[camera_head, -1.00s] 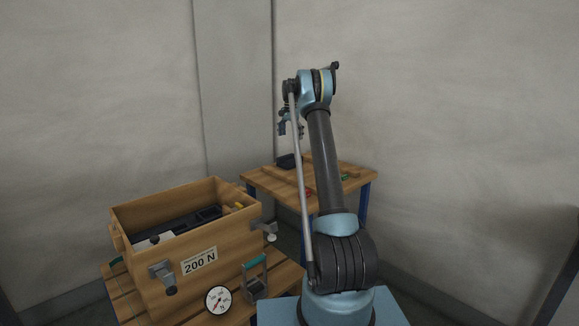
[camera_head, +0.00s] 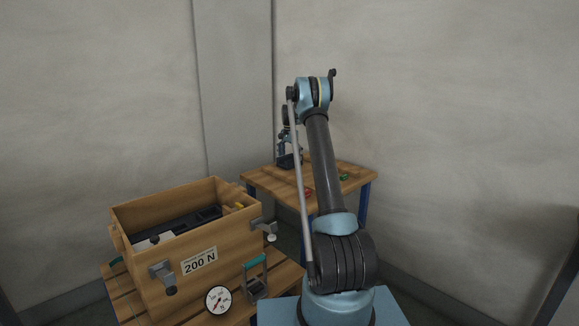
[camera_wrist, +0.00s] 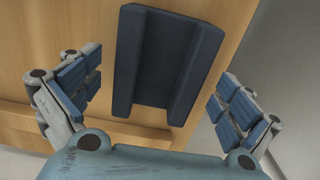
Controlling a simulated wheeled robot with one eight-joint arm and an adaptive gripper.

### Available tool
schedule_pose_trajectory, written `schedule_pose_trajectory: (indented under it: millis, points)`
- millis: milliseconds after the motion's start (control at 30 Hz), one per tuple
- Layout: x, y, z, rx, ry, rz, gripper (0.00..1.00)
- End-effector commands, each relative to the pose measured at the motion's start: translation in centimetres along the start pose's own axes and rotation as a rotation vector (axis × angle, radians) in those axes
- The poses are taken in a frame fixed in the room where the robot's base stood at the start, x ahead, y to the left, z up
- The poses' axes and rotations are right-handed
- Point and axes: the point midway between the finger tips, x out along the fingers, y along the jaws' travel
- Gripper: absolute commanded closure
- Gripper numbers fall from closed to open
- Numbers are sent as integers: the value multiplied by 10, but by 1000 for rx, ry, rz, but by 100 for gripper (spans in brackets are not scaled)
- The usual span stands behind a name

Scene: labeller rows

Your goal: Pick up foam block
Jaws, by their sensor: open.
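The foam block (camera_wrist: 168,62) is a dark blue-black channel shape with raised sides, lying on the wooden table in the wrist view. In the head view the dark block (camera_head: 289,161) sits at the table's back left, partly covered by my gripper. My gripper (camera_wrist: 160,92) is open, with its blue-padded fingers on either side of the block and apart from it. In the head view my gripper (camera_head: 288,150) is just above the block, pointing down.
The small table (camera_head: 330,186) also bears wooden strips, a red item (camera_head: 308,192) and a green item (camera_head: 344,177). A wooden crate (camera_head: 160,276) labelled 200 N, with dark pieces inside, stands at the front left. A round dial (camera_head: 218,300) is by it.

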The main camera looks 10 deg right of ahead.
Motion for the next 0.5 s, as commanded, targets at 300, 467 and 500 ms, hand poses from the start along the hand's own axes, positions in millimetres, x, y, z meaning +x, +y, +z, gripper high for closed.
schedule_pose_trajectory:
  millis: [300,467,500]
  points:
    - [8,0,0,0,0,0,4]
    - [8,0,0,0,0,0,40]
    - [8,0,0,0,0,0,45]
